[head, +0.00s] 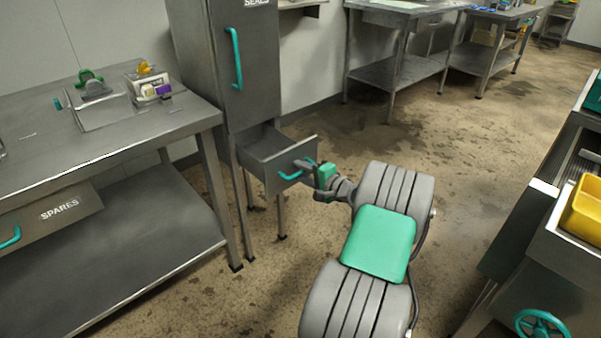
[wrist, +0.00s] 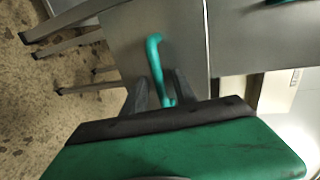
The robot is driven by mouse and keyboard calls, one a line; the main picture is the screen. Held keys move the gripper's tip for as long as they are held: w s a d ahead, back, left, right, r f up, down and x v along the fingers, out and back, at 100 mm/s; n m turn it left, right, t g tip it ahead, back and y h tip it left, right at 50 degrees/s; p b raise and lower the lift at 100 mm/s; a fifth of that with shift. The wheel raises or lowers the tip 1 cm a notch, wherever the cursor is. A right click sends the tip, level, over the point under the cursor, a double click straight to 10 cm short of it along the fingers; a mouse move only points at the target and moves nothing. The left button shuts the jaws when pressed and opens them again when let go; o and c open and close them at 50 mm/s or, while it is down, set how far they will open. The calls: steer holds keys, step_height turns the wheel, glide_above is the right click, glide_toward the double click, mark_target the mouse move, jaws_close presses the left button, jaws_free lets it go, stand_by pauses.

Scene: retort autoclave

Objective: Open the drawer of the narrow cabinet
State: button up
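The narrow grey cabinet (head: 240,103) stands against the wall, with a vertical teal handle on its upper door. Its drawer (head: 271,147) below is pulled out, and its open top shows in the head view. My gripper (head: 308,167) is at the drawer front, at the teal drawer handle (head: 289,176). In the wrist view the drawer handle (wrist: 155,55) runs between the two dark fingers (wrist: 160,88), with a small gap seen beside it. The fingers look apart around the handle. Their exact contact with it is hard to see.
A steel table (head: 130,135) with small items and a SPARES drawer (head: 55,212) stands left of the cabinet. More steel tables (head: 400,70) are at the back. A counter with a yellow bin (head: 585,212) is at right. The floor in the middle is clear.

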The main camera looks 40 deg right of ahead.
steer(key=p+v, duration=0.2)
steer(key=v, duration=0.5)
steer(key=shift+s, duration=0.4)
steer(key=shift+r, duration=0.1)
